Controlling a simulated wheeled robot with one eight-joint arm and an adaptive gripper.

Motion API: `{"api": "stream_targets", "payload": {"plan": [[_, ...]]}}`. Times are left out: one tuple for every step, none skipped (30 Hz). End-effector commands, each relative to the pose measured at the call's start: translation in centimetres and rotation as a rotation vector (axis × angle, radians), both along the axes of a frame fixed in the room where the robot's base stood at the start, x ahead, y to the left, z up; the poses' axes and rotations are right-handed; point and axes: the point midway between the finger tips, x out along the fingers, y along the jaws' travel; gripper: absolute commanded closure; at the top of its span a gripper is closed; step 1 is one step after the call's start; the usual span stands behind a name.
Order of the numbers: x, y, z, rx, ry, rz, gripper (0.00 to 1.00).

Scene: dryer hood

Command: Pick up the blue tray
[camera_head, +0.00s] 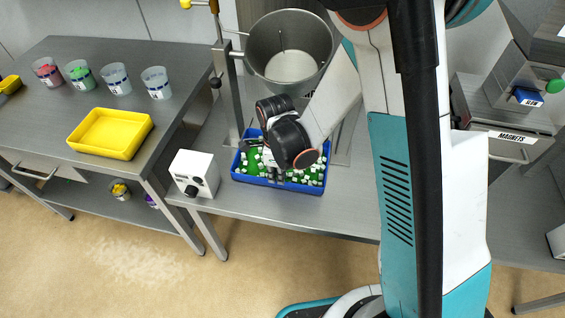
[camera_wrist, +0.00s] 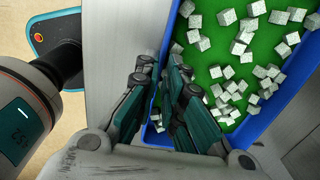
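The blue tray (camera_head: 300,187) sits flat on the metal bench in the head view, with a green floor and many small white-grey cubes in it. In the wrist view its near wall (camera_wrist: 172,32) runs down to the fingers. My gripper (camera_wrist: 161,68) points down at this wall, one finger outside the tray and one inside. The fingers are drawn close together and look shut on the wall. The exact contact is partly hidden by the fingers. In the head view my gripper (camera_head: 275,176) is at the tray's front edge, and my wrist covers the tray's middle.
A large metal drum (camera_head: 290,50) on a stand is behind the tray. A white control box (camera_head: 194,173) stands close on its left. A yellow tray (camera_head: 110,133) and several cups are on the left table. A drawer unit (camera_head: 500,125) is at right.

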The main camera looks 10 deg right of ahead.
Motion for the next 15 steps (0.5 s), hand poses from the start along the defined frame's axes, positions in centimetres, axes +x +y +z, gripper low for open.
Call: {"api": "stream_targets", "payload": {"plan": [[0.1, 0.1, -0.8, 0.0, 0.0, 0.001, 0.91], [0.1, 0.2, -1.3, 0.0, 0.0, 0.001, 0.91], [0.2, 0.3, -1.9, 0.0, 0.0, 0.001, 0.91], [0.2, 0.4, -2.4, 0.0, 0.0, 0.001, 0.91], [0.2, 0.5, -2.8, 0.0, 0.0, 0.001, 0.91], [0.2, 0.4, -3.4, 0.0, 0.0, 0.0, 0.91], [0.2, 0.4, -3.8, 0.0, 0.0, 0.0, 0.91], [0.2, 0.4, -4.2, 0.0, 0.0, 0.0, 0.91], [0.2, 0.4, -4.5, 0.0, 0.0, 0.0, 0.91], [0.2, 0.4, -4.6, 0.0, 0.0, 0.0, 0.91], [0.2, 0.4, -4.7, 0.0, 0.0, 0.0, 0.91], [0.2, 0.4, -4.7, 0.0, 0.0, 0.0, 0.91], [0.2, 0.4, -4.6, 0.0, 0.0, 0.0, 0.91], [0.2, 0.4, -4.6, 0.0, 0.0, 0.0, 0.91], [0.2, 0.4, -4.6, 0.0, 0.0, 0.0, 0.91]]}}
